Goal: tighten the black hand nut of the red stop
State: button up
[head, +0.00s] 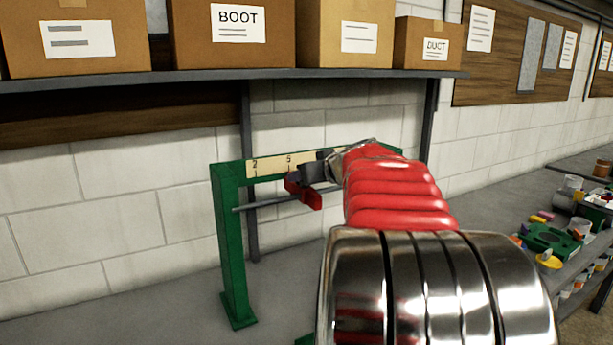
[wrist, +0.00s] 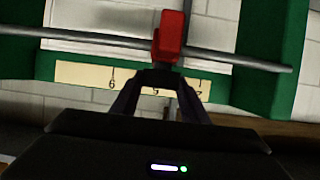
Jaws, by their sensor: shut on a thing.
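The red stop (head: 304,194) sits on a thin grey rod (head: 262,204) in a green frame (head: 232,245). In the wrist view the red stop (wrist: 171,32) stands just beyond my fingertips. My gripper (head: 303,176) reaches in from the right; its dark fingers (wrist: 156,82) are closed together right at the stop. They are shut on the black hand nut, which is mostly hidden between the dark fingers and hard to tell apart from them. My arm hides the right part of the frame in the head view.
A cream scale strip (head: 264,166) with numbers runs along the frame's top bar, close to my gripper. Labelled cardboard boxes (head: 232,52) stand on a shelf (head: 180,80) above. The bench left of the frame is clear.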

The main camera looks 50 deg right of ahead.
jog(key=o, duration=1.1)
jog(key=shift+c, duration=0.2)
jog(key=v, duration=1.3)
jog(key=shift+s, duration=0.35)
jog(key=shift+a+r, duration=0.1)
jog(key=shift+a, duration=0.05)
